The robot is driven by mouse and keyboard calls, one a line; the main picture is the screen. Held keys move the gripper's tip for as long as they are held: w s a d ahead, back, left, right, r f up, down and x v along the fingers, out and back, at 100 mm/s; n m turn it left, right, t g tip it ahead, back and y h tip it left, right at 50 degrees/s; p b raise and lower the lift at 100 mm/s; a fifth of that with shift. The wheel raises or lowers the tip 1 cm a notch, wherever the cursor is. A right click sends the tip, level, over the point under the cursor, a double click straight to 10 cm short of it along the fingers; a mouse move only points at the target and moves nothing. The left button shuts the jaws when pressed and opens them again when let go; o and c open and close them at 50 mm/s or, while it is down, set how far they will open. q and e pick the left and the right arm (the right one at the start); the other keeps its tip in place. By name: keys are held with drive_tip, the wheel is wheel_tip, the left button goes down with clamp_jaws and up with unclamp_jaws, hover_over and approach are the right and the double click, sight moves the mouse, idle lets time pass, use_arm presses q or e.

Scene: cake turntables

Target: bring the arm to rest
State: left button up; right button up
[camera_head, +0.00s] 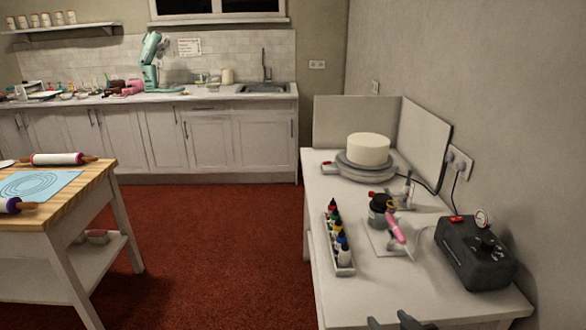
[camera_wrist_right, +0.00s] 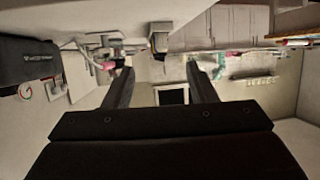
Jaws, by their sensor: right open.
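My right gripper (camera_head: 392,321) shows at the bottom edge of the head view, over the near end of the white table (camera_head: 430,293). Its two dark fingers are apart with nothing between them. In the right wrist view the same gripper (camera_wrist_right: 160,80) is open and empty, and the room appears upside down there. The rest of the right arm is out of the head view. My left gripper is not in either view.
On the white table stand a white cake on a turntable (camera_head: 365,168), a tray of colour bottles (camera_head: 340,240), a pink airbrush (camera_head: 396,228) on a stand and a black compressor (camera_head: 476,253). A wooden-topped table (camera_head: 85,183) is at left. Red floor (camera_head: 215,245) lies clear between.

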drive_tip(key=s+d+f+m+g+h, duration=0.1)
drive_tip(key=s+d+f+g, duration=0.1)
drive_tip(key=f, duration=0.9)
drive_tip(key=s+d+f+g, duration=0.1)
drive_tip(key=s+f+g, duration=0.15)
drive_tip(key=f, duration=0.75)
drive_tip(key=s+d+f+m+g+h, duration=0.1)
drive_tip(key=s+d+f, duration=0.15)
drive_tip(key=f, duration=0.85)
drive_tip(key=s+d+f+g, duration=0.1)
drive_tip(key=s+f+g, duration=0.1)
drive_tip(key=s+f, duration=0.5)
drive_tip(key=s+d+f+g+h, duration=0.1)
drive_tip(key=s+f, duration=0.5)
drive_tip(key=s, duration=0.9)
drive_tip(key=s+d+f+g, duration=0.3)
drive_tip(key=s+f, duration=0.4)
drive_tip(key=s, duration=0.5)
drive_tip(key=shift+d+f+m+h, duration=0.25)
drive_tip(key=shift+f+m+h, duration=0.05)
drive_tip(key=shift+m, duration=0.1)
